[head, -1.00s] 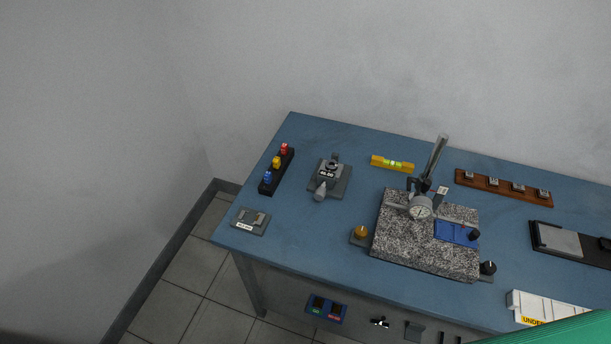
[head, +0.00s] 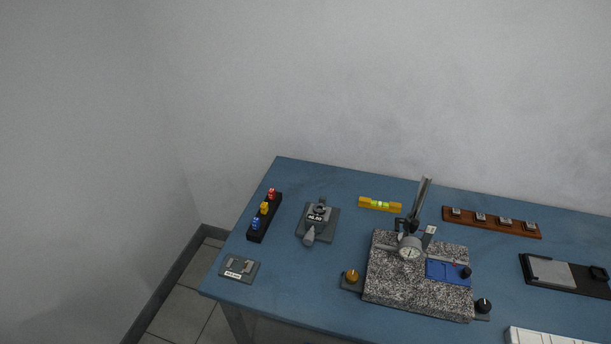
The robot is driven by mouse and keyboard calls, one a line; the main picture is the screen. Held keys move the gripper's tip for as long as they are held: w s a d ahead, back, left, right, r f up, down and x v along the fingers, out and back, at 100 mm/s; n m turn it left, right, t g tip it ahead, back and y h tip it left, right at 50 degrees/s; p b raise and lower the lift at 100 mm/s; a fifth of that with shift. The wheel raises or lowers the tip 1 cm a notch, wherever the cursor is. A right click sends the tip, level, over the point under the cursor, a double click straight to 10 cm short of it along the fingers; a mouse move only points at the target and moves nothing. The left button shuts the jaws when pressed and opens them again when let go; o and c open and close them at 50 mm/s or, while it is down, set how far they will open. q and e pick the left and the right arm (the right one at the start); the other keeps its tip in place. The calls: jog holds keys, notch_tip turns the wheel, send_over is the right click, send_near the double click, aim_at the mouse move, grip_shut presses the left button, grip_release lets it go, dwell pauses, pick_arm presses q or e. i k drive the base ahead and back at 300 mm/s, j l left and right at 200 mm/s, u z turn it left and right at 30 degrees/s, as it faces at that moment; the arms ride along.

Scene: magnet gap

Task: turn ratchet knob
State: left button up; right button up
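A small micrometer-like device (head: 317,219) sits on a grey base on the blue table, left of centre in the head view. It has a small display reading that I cannot read surely. A grey tapered knob (head: 309,236) sticks out of its front end, toward the table's near edge; it looks like the ratchet knob. Neither of my grippers shows in the head view, so nothing is seen touching the knob.
A granite block (head: 416,292) with a dial gauge (head: 409,249) on a post stands right of the device. A black rack (head: 262,226) with red, yellow and blue pieces lies left. A yellow level (head: 380,204) lies behind. A grey plate (head: 239,268) lies near the left corner.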

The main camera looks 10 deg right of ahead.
aim_at(308, 238)
jog(key=i+j+z, duration=0.1)
jog(key=z, duration=1.05)
jog(key=i+j+u, duration=0.25)
jog(key=k+j, duration=0.05)
jog(key=k, duration=0.05)
